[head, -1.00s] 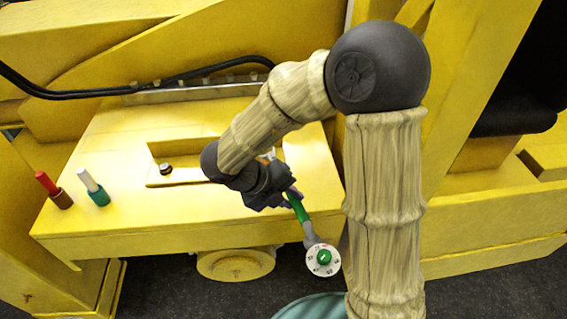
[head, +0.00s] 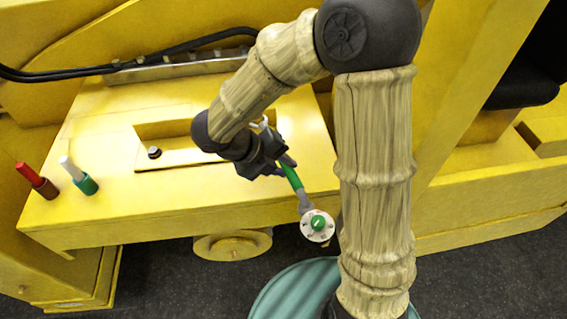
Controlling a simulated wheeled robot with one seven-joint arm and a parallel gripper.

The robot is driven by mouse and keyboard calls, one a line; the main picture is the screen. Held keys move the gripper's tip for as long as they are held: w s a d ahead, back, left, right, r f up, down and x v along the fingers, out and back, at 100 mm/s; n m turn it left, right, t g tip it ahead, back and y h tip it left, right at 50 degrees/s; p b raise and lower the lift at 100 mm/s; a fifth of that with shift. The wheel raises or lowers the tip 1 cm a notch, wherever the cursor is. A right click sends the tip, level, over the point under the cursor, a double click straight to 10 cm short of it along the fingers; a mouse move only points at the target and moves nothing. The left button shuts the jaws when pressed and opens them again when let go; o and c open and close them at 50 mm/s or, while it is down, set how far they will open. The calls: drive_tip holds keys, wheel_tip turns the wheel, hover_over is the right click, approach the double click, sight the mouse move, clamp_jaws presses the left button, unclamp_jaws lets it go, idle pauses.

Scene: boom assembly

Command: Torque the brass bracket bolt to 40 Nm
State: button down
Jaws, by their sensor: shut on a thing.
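My gripper (head: 270,163) is shut on a wrench with a green handle (head: 291,178). The wrench hangs tilted down to the right, past the front edge of the yellow deck, with a round white dial with a green centre (head: 318,224) at its lower end. The dial marks are too small to read. One dark bolt head with a pale rim (head: 154,152) shows on the recessed yellow plate, left of my gripper and apart from it. I cannot tell whether it is the brass bracket bolt. A small pale part behind my wrist is mostly hidden.
Black hoses (head: 140,62) run along the back. Yellow beams rise at right. Dark floor (head: 170,285) is open in front.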

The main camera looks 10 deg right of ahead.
drive_tip(key=shift+f+b, duration=1.9)
drive_tip(key=shift+f, duration=0.25)
drive_tip(key=shift+s+r+p, duration=0.2)
drive_tip(key=shift+r+p, duration=0.05)
drive_tip(key=shift+p, duration=0.2)
drive_tip(key=shift+w+d+f, duration=0.1)
drive_tip(key=shift+f+b, duration=1)
drive_tip(key=shift+f, duration=0.35)
drive_tip(key=shift+a+m+g, duration=0.6)
drive_tip(key=shift+a+m, duration=0.2)
drive_tip(key=shift+a, duration=0.65)
drive_tip(key=shift+p, duration=0.3)
